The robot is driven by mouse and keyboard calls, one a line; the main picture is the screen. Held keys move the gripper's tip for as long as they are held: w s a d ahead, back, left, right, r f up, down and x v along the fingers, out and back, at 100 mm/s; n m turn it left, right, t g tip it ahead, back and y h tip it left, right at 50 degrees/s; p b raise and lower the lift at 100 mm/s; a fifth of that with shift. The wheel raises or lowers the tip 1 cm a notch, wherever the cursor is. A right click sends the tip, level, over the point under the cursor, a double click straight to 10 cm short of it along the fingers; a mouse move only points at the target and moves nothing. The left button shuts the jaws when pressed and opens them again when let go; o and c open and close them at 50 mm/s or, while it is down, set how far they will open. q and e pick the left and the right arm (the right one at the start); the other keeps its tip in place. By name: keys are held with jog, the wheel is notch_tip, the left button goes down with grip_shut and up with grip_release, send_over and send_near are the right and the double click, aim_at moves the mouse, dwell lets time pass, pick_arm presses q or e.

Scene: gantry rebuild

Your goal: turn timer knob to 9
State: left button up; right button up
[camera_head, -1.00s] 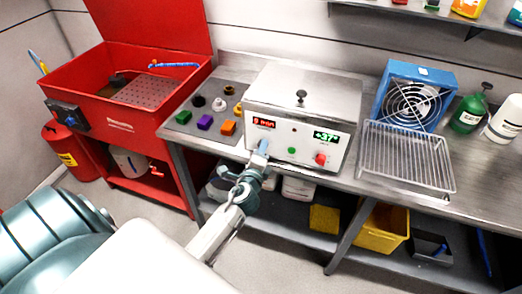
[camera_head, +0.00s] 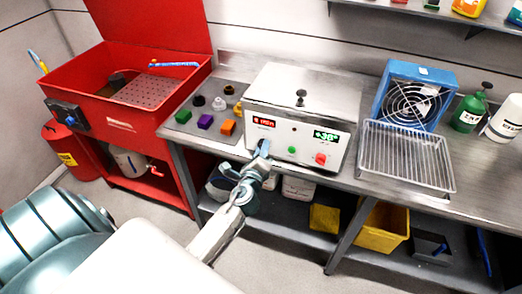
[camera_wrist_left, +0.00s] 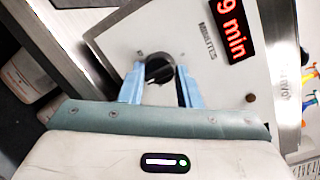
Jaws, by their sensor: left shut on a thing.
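The timer unit (camera_head: 297,110) is a steel box with a lid on the bench, its front panel facing me. Its black timer knob (camera_wrist_left: 158,68) sits between the blue fingertips of my left gripper (camera_wrist_left: 159,84), which is shut on it. The red timer display (camera_wrist_left: 231,30) reads "9 min" in the wrist view. In the head view, my left gripper (camera_head: 264,147) reaches the panel's left side and hides the knob. My right gripper is not in view.
A wire rack (camera_head: 405,158) stands right on the bench. Coloured blocks (camera_head: 205,122) lie left of the unit.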

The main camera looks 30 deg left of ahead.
pick_arm(q)
jog(key=o, duration=0.9)
jog(key=shift+o, duration=0.2)
jog(key=b+v, duration=0.3)
jog(key=v, duration=0.7)
jog(key=shift+s+d, duration=0.2)
jog(key=shift+s, duration=0.1)
